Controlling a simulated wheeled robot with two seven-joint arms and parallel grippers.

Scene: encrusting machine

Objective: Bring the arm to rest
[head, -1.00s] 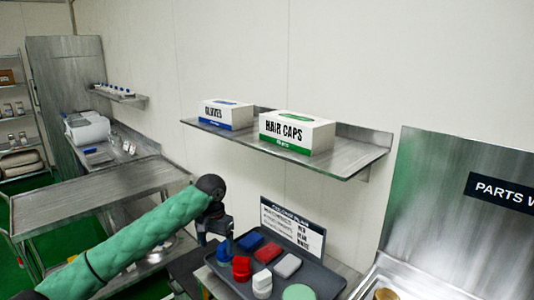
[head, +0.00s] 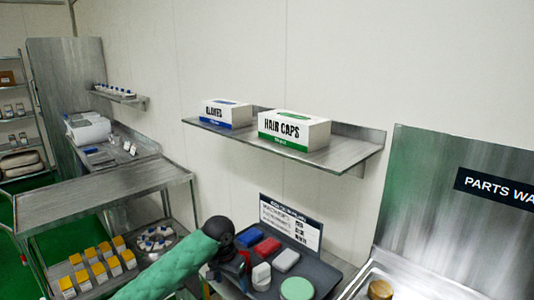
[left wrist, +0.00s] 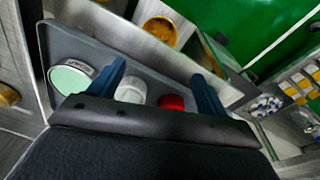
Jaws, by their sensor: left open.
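My left arm in its green sleeve comes in from the lower left of the head view. My left gripper, seen from above by the dark tray (head: 322,272), is partly hidden behind its own wrist. In the left wrist view its two blue fingers stand apart, so the left gripper (left wrist: 158,76) is open, with nothing held between them. Beyond the fingers a white-topped item (left wrist: 131,90) and a red item (left wrist: 171,102) show on the tray. My right gripper is in neither view.
The tray also holds a blue block (head: 251,237), a red block (head: 267,247), a pale grey block (head: 286,260) and a green round item (head: 296,289). A metal cart (head: 105,195) with several yellow-topped boxes stands left. A wall shelf (head: 340,155) hangs above.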

